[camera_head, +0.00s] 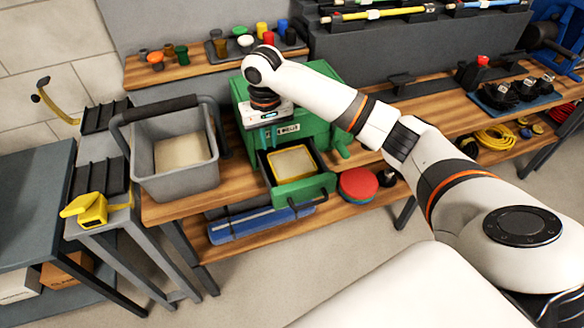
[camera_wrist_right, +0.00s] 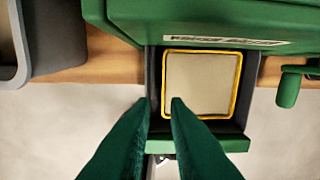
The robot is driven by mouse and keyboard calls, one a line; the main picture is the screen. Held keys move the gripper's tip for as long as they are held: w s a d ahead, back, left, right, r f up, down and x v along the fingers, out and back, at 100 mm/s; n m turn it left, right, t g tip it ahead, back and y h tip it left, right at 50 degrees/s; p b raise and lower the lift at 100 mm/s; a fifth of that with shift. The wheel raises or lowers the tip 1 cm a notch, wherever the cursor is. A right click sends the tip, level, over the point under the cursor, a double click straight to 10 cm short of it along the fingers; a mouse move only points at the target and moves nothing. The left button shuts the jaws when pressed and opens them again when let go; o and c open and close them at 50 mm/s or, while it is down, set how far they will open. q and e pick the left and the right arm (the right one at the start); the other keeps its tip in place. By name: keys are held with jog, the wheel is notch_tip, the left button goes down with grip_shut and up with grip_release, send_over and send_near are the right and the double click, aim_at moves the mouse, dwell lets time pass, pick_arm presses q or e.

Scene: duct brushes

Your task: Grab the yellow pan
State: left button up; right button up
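The yellow pan (camera_head: 293,162) is a shallow square tray with a yellow rim and a pale beige inside. It sits in the pulled-out drawer (camera_head: 305,188) of a green metal cabinet (camera_head: 295,132). The pan also shows in the right wrist view (camera_wrist_right: 203,84), beyond the fingertips. My right gripper (camera_wrist_right: 161,101) has its two dark green fingers apart with nothing between them. In that view the fingertips are at the pan's lower left. In the head view the right wrist is over the cabinet and the fingers are hard to make out. My left gripper is not in view.
A grey bin (camera_head: 176,185) with a raised handle stands left of the cabinet. A red round disc (camera_head: 358,184) lies right of the drawer. A shelf with small cups (camera_head: 245,43) is behind. The cabinet's overhanging top (camera_wrist_right: 220,15) lies close to the pan.

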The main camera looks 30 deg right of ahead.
send_over(272, 167)
notch_tip(272, 167, down, 6)
jog(key=shift+w+r+p, duration=0.1)
jog(key=shift+w+p, duration=0.05)
jog(key=shift+p, duration=0.25)
jog(key=shift+f+p, duration=0.45)
jog(key=shift+f, duration=2.35)
jog(key=shift+c, duration=0.2)
grip_shut()
jog(key=shift+s+r, duration=0.15)
jog(key=shift+s, duration=0.1)
